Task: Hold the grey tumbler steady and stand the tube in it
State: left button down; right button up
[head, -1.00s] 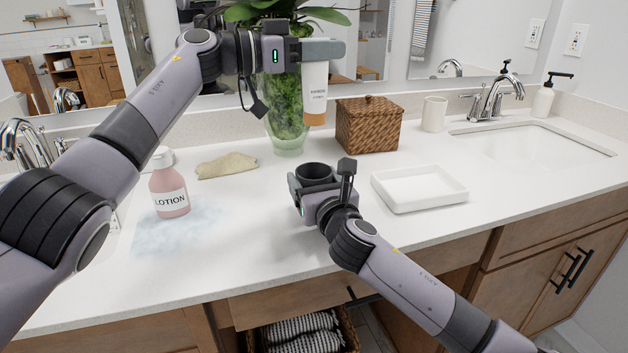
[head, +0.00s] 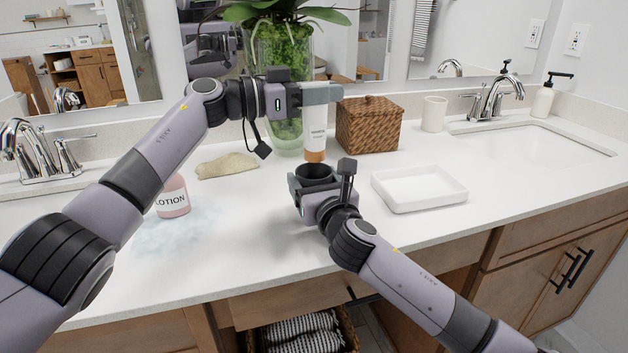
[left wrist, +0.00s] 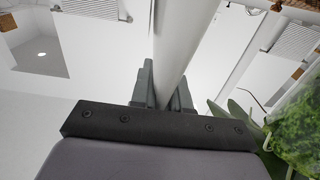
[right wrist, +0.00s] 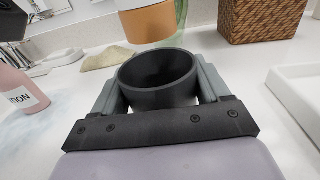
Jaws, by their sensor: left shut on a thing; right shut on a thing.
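The grey tumbler (head: 316,173) stands on the counter, dark inside and empty as far as I see. My right gripper (head: 322,184) is shut on it from the front; in the right wrist view the tumbler (right wrist: 158,80) sits between both fingers. My left gripper (head: 322,93) is shut on the upper part of the white tube (head: 315,124). The tube hangs upright with its orange cap down. In the right wrist view the orange cap (right wrist: 149,23) is above and slightly behind the tumbler's rim, apart from it. In the left wrist view the tube (left wrist: 182,45) runs between the fingers.
A glass vase with a plant (head: 283,85) and a wicker basket (head: 368,124) stand behind. A white tray (head: 419,188) lies right of the tumbler. A pink lotion bottle (head: 173,198) and a beige cloth (head: 227,166) are left, the bottle partly behind my left arm.

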aim_at(324, 114)
pick_arm(q)
jog(key=shift+f, duration=1.95)
jog(key=c, duration=1)
grip_release()
jog(key=shift+c, duration=0.2)
jog(key=shift+f, duration=0.1)
jog(key=shift+a, duration=0.15)
jog(key=v, duration=1.1)
jog(key=shift+s+a, duration=0.2)
jog(key=shift+a, duration=0.15)
pick_arm(e)
jog(key=o, duration=1.2)
jog(key=shift+c, duration=0.2)
